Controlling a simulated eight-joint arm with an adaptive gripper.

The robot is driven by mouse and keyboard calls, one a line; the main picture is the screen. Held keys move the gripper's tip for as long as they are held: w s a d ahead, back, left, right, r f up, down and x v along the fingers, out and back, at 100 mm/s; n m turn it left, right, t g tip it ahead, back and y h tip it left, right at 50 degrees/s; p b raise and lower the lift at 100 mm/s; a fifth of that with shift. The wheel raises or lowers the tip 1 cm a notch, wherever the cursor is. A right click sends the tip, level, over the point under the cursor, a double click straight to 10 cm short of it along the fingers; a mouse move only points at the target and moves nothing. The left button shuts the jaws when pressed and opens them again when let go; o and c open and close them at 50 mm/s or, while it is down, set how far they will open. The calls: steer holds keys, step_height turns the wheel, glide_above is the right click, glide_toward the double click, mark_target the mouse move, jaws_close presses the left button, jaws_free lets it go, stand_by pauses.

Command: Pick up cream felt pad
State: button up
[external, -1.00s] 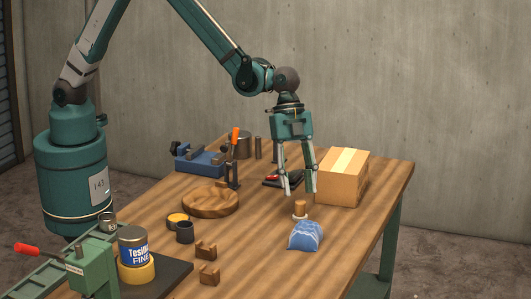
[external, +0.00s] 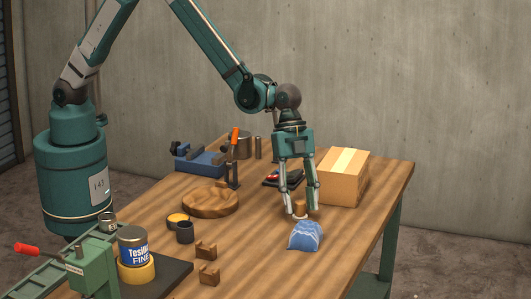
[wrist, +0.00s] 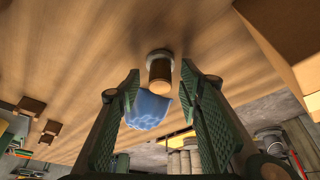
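The cream felt pad (external: 300,216) is a small pale disc under a short wooden knob (external: 300,206), upright on the table behind a blue cloth. In the wrist view the pad (wrist: 160,54) shows as a pale rim at the knob's base, the knob (wrist: 160,74) pointing toward the camera. My gripper (external: 303,209) points down with its fingers low on either side of the knob. In the wrist view the gripper (wrist: 160,74) is open, with gaps between both finger pads and the knob.
The folded blue cloth (external: 306,236) lies just in front of the pad. A cardboard box (external: 343,178) stands close behind on the right. A round wooden board (external: 210,200) and two notched wooden blocks (external: 207,261) are to the left. The right front table is clear.

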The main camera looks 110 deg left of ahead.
mark_target(300, 201)
steer(key=shift+f, duration=0.1)
stand_by(0.5)
steer(key=c, duration=1)
steer(key=shift+r, duration=5.05)
